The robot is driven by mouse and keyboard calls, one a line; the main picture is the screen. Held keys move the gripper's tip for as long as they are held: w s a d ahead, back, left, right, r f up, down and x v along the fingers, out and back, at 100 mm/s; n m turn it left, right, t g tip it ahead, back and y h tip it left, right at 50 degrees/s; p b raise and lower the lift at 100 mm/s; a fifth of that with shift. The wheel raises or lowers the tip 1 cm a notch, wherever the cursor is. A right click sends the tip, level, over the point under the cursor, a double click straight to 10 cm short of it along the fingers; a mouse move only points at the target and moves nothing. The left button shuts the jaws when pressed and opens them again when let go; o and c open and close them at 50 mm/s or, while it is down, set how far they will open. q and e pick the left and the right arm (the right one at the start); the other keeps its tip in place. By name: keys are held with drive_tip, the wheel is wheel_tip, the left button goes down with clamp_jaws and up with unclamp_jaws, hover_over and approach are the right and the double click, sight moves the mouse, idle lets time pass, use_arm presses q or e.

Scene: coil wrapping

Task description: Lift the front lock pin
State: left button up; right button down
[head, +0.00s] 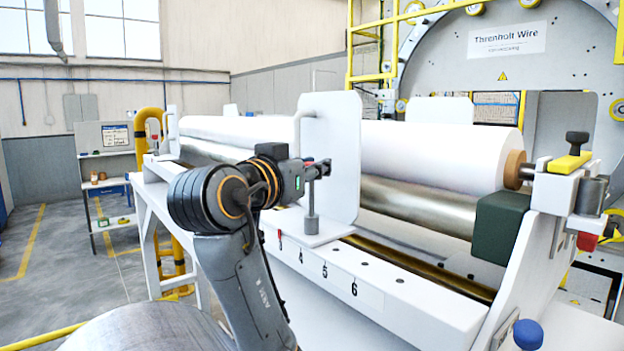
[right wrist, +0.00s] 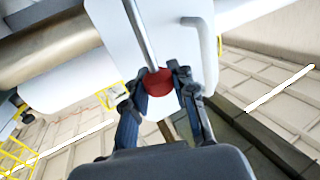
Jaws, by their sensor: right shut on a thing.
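The front lock pin (head: 311,198) is a thin upright metal rod standing in a grey collar (head: 311,226) on the white foot of an upright guide plate (head: 332,150). My right gripper (head: 321,169) is at the top of the pin. In the right wrist view its fingers (right wrist: 166,84) are closed around the pin's red knob (right wrist: 158,80), with the metal rod (right wrist: 142,38) running away from it. My left gripper is not in view.
A curved handle (head: 299,125) sticks out beside the plate. A white roll (head: 440,155) lies behind it, above a metal roller (head: 420,205). The white front rail (head: 400,300) has holes and numbers. A dark green block (head: 501,228) is at the right.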

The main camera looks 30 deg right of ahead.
drive_tip(key=shift+r, duration=0.5)
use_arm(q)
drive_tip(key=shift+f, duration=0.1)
use_arm(e)
drive_tip(key=shift+r, duration=0.1)
drive_tip(key=c, duration=1.1)
unclamp_jaws()
drive_tip(key=shift+o, duration=0.2)
drive_tip(key=shift+s+a, duration=0.1)
drive_tip(key=shift+a, duration=0.15)
drive_tip(key=shift+s+a, duration=0.1)
drive_tip(key=shift+a, duration=0.15)
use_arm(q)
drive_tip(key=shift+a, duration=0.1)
use_arm(e)
drive_tip(key=v, duration=1.1)
drive_tip(key=shift+a, duration=0.2)
drive_tip(key=shift+s, duration=0.15)
